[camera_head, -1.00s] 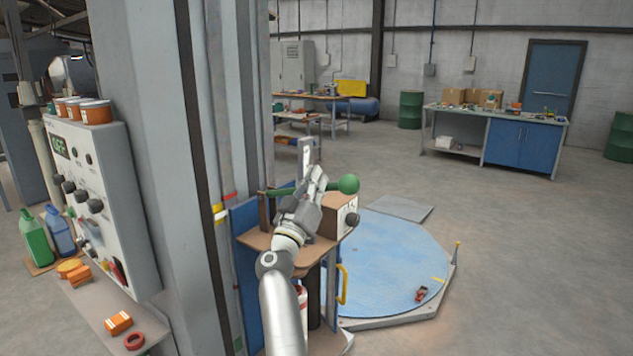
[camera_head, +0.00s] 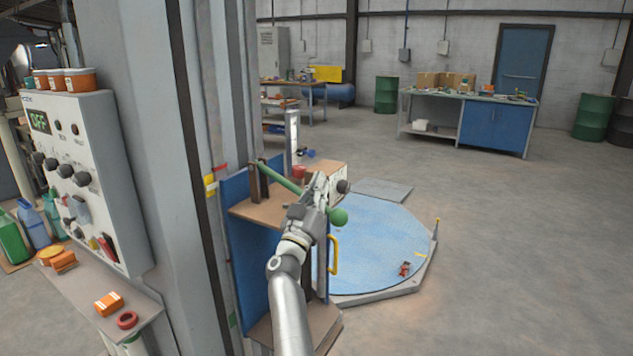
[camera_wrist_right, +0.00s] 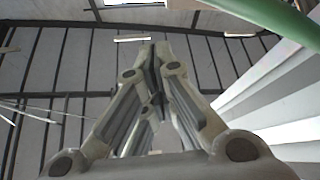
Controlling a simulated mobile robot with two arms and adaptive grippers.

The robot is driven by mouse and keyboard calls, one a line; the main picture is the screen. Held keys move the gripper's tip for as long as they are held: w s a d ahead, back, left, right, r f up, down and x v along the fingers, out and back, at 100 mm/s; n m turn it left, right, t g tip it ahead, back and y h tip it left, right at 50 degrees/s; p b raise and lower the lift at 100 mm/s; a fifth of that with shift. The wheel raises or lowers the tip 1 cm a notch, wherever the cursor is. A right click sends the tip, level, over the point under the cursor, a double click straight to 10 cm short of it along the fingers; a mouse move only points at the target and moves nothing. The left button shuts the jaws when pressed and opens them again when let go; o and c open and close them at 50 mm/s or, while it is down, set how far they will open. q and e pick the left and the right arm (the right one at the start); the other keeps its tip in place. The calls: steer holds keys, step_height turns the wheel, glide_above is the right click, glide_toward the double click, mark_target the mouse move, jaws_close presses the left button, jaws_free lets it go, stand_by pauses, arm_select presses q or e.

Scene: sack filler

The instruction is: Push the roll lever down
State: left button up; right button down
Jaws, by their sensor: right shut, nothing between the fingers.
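The roll lever is a green rod (camera_head: 283,178) with a green ball knob (camera_head: 338,216). It runs from a dark upright bracket (camera_head: 258,182) on a brown shelf and slopes down to the right, with its ball end lowest. My right gripper (camera_head: 320,180) is shut and empty, at the rod near the ball, and hides part of the rod. In the right wrist view the shut fingers (camera_wrist_right: 157,60) point up, and the green rod (camera_wrist_right: 275,20) crosses the upper right corner. I cannot tell whether they touch. My left gripper is not in view.
A grey column (camera_head: 140,150) and a control panel (camera_head: 75,170) reading OFF stand on the left. The lever's brown shelf (camera_head: 262,212) has a blue back panel and a yellow handle (camera_head: 334,255). A blue round platform (camera_head: 380,240) lies beyond; the floor to the right is clear.

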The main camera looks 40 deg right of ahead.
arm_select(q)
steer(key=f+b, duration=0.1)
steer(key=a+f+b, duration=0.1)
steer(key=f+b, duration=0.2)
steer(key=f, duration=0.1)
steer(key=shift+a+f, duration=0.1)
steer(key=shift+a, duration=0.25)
arm_select(e)
steer(key=f+m+g, duration=0.1)
steer(key=m+g+h, duration=0.1)
steer(key=m, duration=0.1)
steer(key=f+m+g, duration=0.1)
steer(key=shift+w+a+f+m+h, duration=0.1)
steer(key=shift+a+f+m+h, duration=0.2)
steer(key=shift+a+f+m, duration=0.1)
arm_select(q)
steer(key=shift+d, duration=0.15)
arm_select(e)
steer(key=shift+d, duration=0.1)
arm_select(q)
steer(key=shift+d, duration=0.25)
